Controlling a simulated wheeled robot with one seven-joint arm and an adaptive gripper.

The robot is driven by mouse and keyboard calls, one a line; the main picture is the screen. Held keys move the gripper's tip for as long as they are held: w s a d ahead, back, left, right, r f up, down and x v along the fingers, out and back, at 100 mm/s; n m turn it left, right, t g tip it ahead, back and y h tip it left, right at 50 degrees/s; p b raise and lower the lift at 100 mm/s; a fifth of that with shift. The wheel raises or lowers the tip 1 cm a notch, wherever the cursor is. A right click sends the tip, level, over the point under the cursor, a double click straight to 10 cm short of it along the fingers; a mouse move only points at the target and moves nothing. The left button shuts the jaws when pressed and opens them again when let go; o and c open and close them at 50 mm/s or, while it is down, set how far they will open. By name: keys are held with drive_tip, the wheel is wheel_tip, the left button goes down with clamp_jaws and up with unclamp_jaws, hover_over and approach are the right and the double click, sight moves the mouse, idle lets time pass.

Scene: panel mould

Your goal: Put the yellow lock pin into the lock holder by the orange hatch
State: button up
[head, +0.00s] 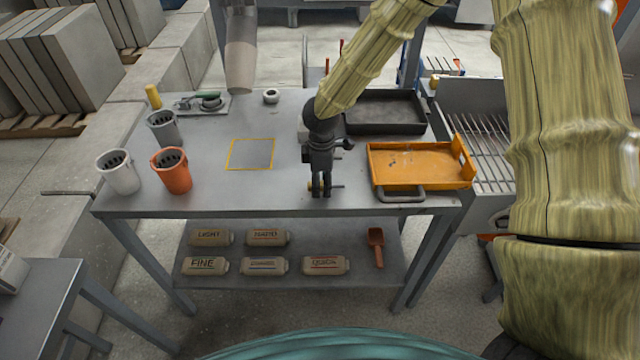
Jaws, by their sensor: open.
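My gripper (321,192) points down over the front of the grey table, right of its middle. It is open. A small yellow piece (311,188), probably the yellow lock pin, shows at the fingertips' left side, with a thin bit sticking out to their right. The fingers hide its middle, and I cannot tell whether they touch it. An orange tray-like panel (420,158) with a raised right edge lies to the right of my gripper; it may be the orange hatch. A grey handle-shaped part (400,196) sits at its front edge. I cannot make out the lock holder for certain.
White (119,173), grey (163,129) and orange (171,172) cups stand at the table's left. A yellow cylinder (153,96) stands behind them. A black tray (384,112) lies at the back right. A yellow-outlined square (250,154) is clear. Labelled bags (205,266) lie on the lower shelf.

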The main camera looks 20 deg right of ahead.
drive_tip(key=shift+f, duration=0.15)
clamp_jaws()
idle(0.4)
